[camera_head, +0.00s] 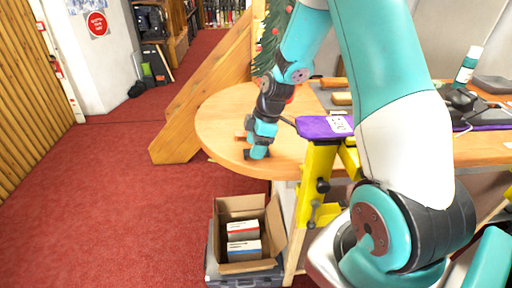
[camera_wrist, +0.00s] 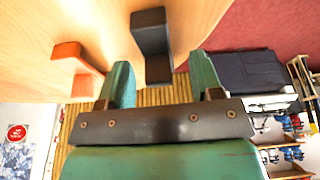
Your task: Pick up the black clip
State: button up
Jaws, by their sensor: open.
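The black clip (camera_wrist: 150,32) shows in the wrist view on the pale wooden table top, close to the table's edge. It appears as a dark block with a narrower lower part. My gripper (camera_wrist: 160,64) is open, with one teal finger on either side of the clip's near end. I cannot tell whether either finger touches it. In the head view my gripper (camera_head: 257,153) is low at the left rim of the round table; the clip is not clearly distinguishable from the dark gripper parts there.
An orange-brown block (camera_wrist: 76,66) lies left of the clip in the wrist view. The wooden table (camera_head: 222,112) also bears a purple item (camera_head: 318,127) and a teal-and-white bottle (camera_head: 467,65). A cardboard box (camera_head: 228,206) with packages stands below. Red carpet at left is clear.

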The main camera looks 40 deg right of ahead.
jog(key=shift+x, duration=0.8)
jog(key=c, duration=1)
jog(key=shift+r, duration=0.1)
